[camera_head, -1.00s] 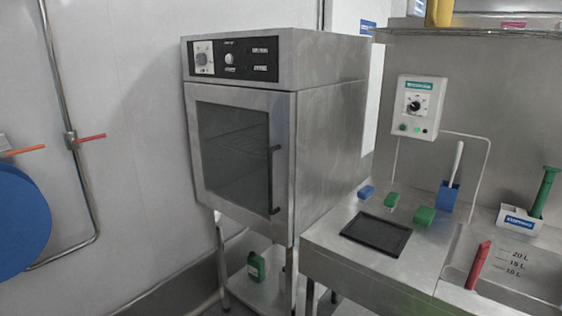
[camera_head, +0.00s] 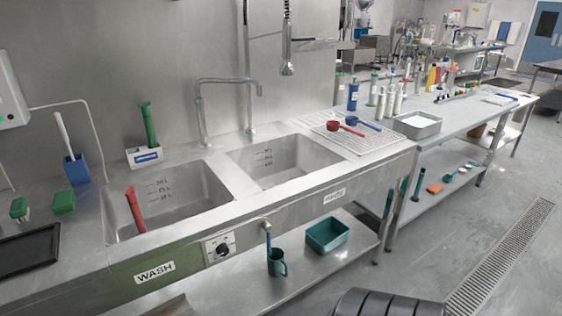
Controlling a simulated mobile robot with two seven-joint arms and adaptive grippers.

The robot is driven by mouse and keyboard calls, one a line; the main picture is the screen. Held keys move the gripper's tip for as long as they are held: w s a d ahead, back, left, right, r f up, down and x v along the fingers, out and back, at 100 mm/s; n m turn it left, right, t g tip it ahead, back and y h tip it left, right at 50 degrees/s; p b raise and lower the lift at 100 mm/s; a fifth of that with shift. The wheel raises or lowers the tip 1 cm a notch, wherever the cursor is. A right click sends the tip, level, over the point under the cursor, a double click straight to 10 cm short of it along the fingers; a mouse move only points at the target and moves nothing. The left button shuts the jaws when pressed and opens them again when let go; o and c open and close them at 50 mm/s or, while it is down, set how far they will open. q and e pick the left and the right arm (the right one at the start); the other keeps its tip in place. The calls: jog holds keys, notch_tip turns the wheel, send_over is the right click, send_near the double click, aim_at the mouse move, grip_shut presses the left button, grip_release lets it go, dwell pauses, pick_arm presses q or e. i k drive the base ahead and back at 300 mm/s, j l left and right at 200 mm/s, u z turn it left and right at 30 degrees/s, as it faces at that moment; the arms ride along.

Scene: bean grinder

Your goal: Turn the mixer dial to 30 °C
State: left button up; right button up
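A dark round dial (camera_head: 222,248) sits on a pale square plate on the front panel of the steel sink unit, between the WASH label (camera_head: 155,272) and a second label (camera_head: 335,195). Its scale and pointer setting are too small to read. The two sink basins are above it, the left one (camera_head: 175,205) and the right one (camera_head: 280,165). A tall bent tap (camera_head: 200,110) stands behind them. Neither of my grippers shows in this view, and nothing is touching the dial.
A small spout (camera_head: 266,226) sticks out right of the dial, above a green jug (camera_head: 277,263) on the lower shelf. A green tub (camera_head: 327,235) stands there too. A black ridged object (camera_head: 385,303) is at the bottom edge. Open floor lies right, with a drain grate (camera_head: 500,258).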

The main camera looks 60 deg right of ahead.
aim_at(222, 251)
jog(key=z, duration=1.6)
